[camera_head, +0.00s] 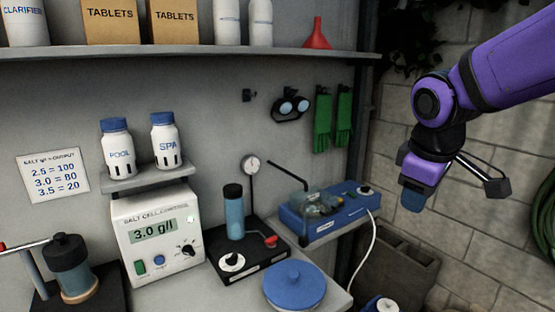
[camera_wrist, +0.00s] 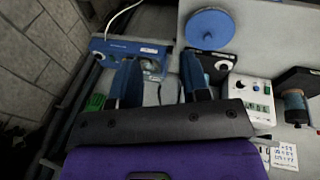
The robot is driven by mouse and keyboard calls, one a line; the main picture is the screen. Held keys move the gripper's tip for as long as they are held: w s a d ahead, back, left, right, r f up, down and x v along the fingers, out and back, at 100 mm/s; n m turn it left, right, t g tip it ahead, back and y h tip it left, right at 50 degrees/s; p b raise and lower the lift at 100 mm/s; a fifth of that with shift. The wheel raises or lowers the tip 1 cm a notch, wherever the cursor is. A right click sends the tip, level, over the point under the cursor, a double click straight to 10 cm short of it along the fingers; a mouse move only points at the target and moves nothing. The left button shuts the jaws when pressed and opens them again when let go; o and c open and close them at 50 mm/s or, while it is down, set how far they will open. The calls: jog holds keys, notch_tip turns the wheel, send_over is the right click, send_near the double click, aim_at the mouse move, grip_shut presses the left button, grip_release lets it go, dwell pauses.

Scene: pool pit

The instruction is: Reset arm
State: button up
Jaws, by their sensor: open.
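My purple arm reaches in from the upper right in the head view. My gripper (camera_head: 413,196) hangs in the air in front of the block wall, right of the blue device (camera_head: 328,214). In the wrist view my gripper (camera_wrist: 162,82) has its two blue fingers apart, with nothing seen between them. The salt cell control box (camera_head: 157,238) reads 3.0 g/l and stands on the bench, well left of my gripper. It also shows at the right of the wrist view (camera_wrist: 252,94).
A blue round lid (camera_head: 294,284) lies at the bench front, beside a black stand with a blue cylinder (camera_head: 234,216). POOL (camera_head: 118,149) and SPA (camera_head: 165,141) bottles stand on a small ledge. A shelf (camera_head: 200,50) runs above. Air around my gripper looks clear.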

jog(key=s+d+r+m, duration=0.1)
jog(key=s+d+m, duration=0.1)
jog(key=s, duration=0.3)
jog(key=s+d+r+m+t, duration=0.1)
jog(key=s+m, duration=0.2)
jog(key=s, duration=0.1)
jog(key=s+d+r+m+y, duration=0.1)
jog(key=s+d+m, duration=0.1)
jog(key=s, duration=0.3)
jog(key=shift+s+d+m+t, duration=0.3)
jog(key=shift+m+t, duration=0.1)
jog(key=shift+m, duration=0.3)
